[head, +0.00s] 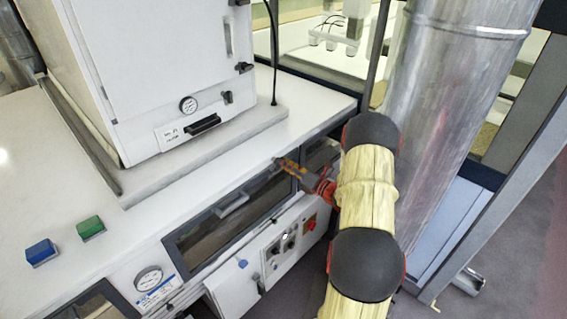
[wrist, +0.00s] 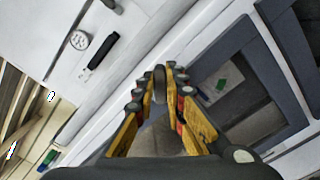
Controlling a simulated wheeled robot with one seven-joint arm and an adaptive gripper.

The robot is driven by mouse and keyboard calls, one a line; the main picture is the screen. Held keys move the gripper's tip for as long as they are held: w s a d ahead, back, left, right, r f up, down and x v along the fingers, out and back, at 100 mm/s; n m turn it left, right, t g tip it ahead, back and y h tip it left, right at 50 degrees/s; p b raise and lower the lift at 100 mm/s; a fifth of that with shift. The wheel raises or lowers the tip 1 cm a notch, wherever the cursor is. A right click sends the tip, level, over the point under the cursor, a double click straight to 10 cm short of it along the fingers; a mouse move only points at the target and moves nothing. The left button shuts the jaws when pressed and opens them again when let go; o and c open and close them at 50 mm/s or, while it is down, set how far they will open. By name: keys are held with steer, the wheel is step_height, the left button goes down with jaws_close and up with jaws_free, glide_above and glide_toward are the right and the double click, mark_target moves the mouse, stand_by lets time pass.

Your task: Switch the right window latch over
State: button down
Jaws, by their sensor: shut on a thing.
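My gripper (head: 284,163) reaches from the right to the upper right corner of the dark-framed window (head: 225,217) in the white front, just under the worktop edge. In the wrist view its yellow fingers (wrist: 160,88) close around a dark, upright, rounded piece, the window latch (wrist: 159,77), at the frame's edge. The fingers hide the latch in the head view, and its exact turn is hard to tell. The window also shows in the wrist view, right of the fingers.
A white oven-like cabinet (head: 160,70) stands on the worktop (head: 60,150). A green block (head: 90,227) and a blue block (head: 41,252) lie at left. A control panel (head: 285,245) sits below the window. A thick metal duct (head: 440,100) rises close beside my arm.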

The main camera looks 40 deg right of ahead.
steer(key=shift+a+f+m+p, duration=0.1)
steer(key=shift+m+p, duration=0.95)
steer(key=shift+m, duration=1.2)
steer(key=shift+a+f+m+p, duration=0.1)
steer(key=shift+m+p, duration=0.95)
steer(key=shift+m, duration=1.2)
steer(key=c, duration=2.3)
jaws_free()
steer(key=shift+r, duration=0.1)
steer(key=shift+o, duration=1.3)
steer(key=shift+a, duration=0.15)
steer(key=shift+o, duration=1)
steer(key=shift+d, duration=0.2)
